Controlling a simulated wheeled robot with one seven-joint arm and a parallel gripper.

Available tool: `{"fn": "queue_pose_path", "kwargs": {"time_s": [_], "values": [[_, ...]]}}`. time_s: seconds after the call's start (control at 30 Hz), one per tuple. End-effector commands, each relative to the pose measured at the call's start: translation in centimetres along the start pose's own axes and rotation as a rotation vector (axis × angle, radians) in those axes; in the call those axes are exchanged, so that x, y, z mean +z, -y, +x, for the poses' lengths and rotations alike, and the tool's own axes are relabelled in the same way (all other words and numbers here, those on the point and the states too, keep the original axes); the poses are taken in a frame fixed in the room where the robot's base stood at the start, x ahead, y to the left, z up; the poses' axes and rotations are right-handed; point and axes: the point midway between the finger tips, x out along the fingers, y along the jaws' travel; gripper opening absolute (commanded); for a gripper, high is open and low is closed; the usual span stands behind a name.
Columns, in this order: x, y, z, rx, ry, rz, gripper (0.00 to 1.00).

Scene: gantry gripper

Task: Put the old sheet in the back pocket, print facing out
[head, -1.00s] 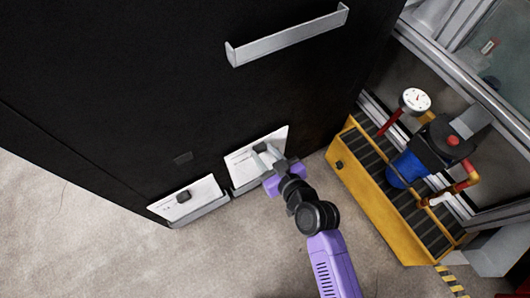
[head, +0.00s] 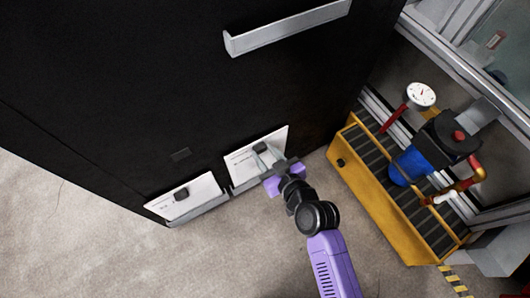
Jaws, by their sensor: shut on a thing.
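A white sheet with print (head: 243,164) stands at the right-hand low pocket (head: 237,191) on the black cabinet face, its print facing out toward me.
A grey metal tray-like ledge (head: 288,29) is fixed higher on the black cabinet (head: 110,90). A yellow-framed skid (head: 385,205) with a blue pump and a gauge stands close on the right. Bare floor (head: 200,265) lies in front.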

Motion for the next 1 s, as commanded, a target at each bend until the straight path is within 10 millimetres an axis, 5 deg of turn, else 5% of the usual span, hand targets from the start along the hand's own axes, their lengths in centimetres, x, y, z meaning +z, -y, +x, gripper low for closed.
{"fn": "queue_pose_path", "kwargs": {"time_s": [1.0], "values": [[2.2,0.0,0.9,0.0,-0.001,0.0,0.0]]}}
